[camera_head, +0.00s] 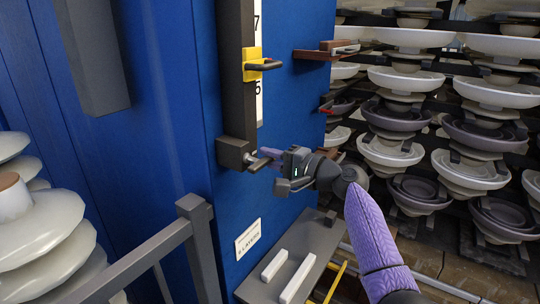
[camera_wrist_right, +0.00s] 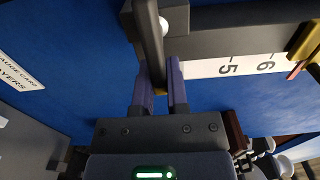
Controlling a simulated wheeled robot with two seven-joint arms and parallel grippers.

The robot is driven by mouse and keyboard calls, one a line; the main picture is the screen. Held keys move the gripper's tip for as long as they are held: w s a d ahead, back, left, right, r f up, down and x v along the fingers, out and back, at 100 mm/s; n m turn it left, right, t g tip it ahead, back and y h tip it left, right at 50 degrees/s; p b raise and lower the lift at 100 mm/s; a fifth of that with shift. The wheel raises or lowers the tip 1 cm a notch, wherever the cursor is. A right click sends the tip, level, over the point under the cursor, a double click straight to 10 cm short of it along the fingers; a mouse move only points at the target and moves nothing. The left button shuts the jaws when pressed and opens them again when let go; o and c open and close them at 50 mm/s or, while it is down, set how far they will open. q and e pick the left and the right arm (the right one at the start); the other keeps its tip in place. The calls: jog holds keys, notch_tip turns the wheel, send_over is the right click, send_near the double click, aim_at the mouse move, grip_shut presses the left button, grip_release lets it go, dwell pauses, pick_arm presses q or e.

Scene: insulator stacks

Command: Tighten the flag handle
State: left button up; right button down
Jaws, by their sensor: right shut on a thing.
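The flag handle (camera_head: 258,163) is a dark bar that sticks out from a dark block (camera_head: 231,152) at the foot of a vertical column on the blue wall. It also shows in the right wrist view (camera_wrist_right: 151,42), running down between the fingers. My right gripper (camera_head: 271,158) has purple fingers and is shut on the handle's end; the wrist view (camera_wrist_right: 160,82) shows a finger on each side of it. The fingers hide part of the handle's end. My left gripper is not in view.
A yellow slider (camera_head: 252,62) with a dark handle sits higher on the column, beside a numbered scale. A red-brown bracket (camera_head: 312,55) juts out to its right. A grey railing (camera_head: 190,215) stands at the lower left. Insulator stacks (camera_head: 400,115) fill the right side.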

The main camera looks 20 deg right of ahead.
jog(key=shift+f, duration=0.1)
jog(key=c, duration=0.6)
grip_release()
jog(key=shift+c, duration=0.2)
jog(key=b+v, duration=0.3)
jog(key=v, duration=0.7)
jog(key=shift+b, duration=0.4)
